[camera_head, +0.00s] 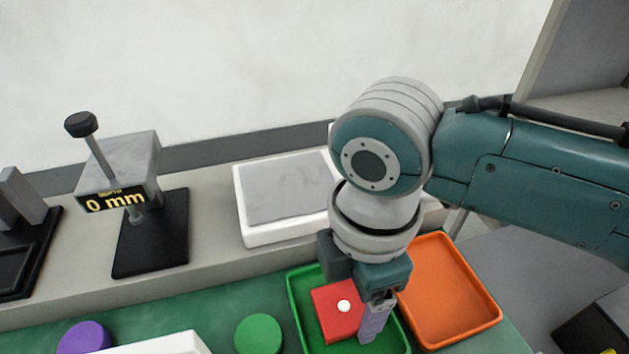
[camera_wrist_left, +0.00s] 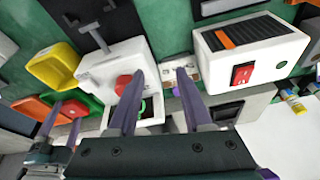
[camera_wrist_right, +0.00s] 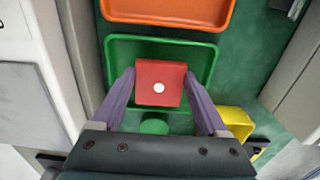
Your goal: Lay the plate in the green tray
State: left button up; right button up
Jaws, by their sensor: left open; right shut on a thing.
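The plate (camera_head: 329,304) is a red square with a white round spot in its middle. My right gripper (camera_head: 376,316) is shut on it, with one finger along each side in the right wrist view (camera_wrist_right: 158,88). The plate is over the green tray (camera_head: 301,329), inside its outline. I cannot tell whether the plate touches the tray floor. The green tray also shows around the plate in the right wrist view (camera_wrist_right: 118,45). My left gripper (camera_wrist_left: 160,75) is open in the left wrist view and out of the head view.
An orange tray (camera_head: 451,288) stands just right of the green tray. A green disc (camera_head: 258,334) and a purple disc (camera_head: 83,337) lie to the left. Behind are a white scale with a grey top (camera_head: 285,190) and a gauge reading 0 mm (camera_head: 118,200).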

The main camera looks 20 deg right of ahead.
jog(key=shift+f, duration=0.55)
jog(key=shift+f, duration=0.15)
jog(key=o, duration=1.4)
